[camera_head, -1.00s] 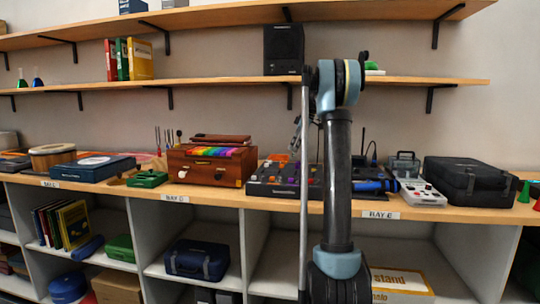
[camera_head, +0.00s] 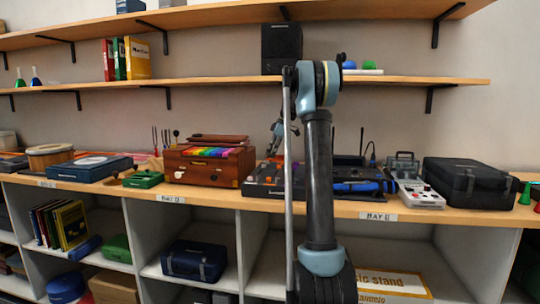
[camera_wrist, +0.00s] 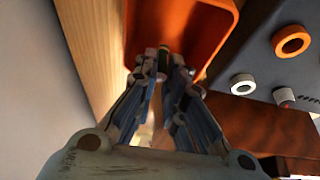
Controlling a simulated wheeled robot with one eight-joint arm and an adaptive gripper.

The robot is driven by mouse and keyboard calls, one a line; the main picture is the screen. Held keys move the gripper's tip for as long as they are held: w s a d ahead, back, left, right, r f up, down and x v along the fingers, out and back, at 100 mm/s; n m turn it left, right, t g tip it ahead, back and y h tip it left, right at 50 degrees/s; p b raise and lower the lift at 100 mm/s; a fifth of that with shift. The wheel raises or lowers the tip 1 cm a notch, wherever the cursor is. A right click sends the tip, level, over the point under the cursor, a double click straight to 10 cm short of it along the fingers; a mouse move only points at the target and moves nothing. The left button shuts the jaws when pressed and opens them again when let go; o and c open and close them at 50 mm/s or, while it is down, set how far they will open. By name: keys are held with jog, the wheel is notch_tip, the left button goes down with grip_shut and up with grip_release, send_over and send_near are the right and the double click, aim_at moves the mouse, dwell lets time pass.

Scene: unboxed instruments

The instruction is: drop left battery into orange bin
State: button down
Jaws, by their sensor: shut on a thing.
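My gripper (camera_wrist: 163,68) is shut on a small dark-green battery (camera_wrist: 164,47) with a brassy end, seen between the fingertips in the wrist view. Most of the battery is hidden by the fingers. The orange bin (camera_wrist: 210,22) lies just beyond the fingertips, its open inside and rim filling the top middle. The battery's end overlaps the bin in the picture; I cannot tell whether it is inside the rim or above it. In the head view my gripper (camera_head: 277,132) is small, above the bench beside my upright arm, and the battery cannot be made out.
A grey device (camera_wrist: 265,58) with ring-shaped sockets or knobs sits right of the bin. On the bench, a wooden case (camera_head: 207,167) with coloured bars stands to the left, a blue roll (camera_head: 362,187) and black case (camera_head: 468,182) to the right. A shelf (camera_head: 220,84) runs above.

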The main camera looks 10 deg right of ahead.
jog(key=shift+s+f, duration=0.2)
jog(key=shift+f, duration=0.35)
jog(key=c, duration=1.7)
grip_release()
jog(key=shift+o, duration=0.2)
jog(key=shift+w+f, duration=0.15)
jog(key=shift+f, duration=0.1)
jog(key=shift+r, duration=0.1)
jog(key=shift+r, duration=0.1)
jog(key=shift+r, duration=0.55)
jog(key=s+d+r, duration=0.2)
jog(key=d, duration=0.4)
jog(key=s+d+r, duration=0.2)
jog(key=d, duration=0.5)
jog(key=shift+s+r, duration=0.35)
jog(key=shift+r, duration=0.05)
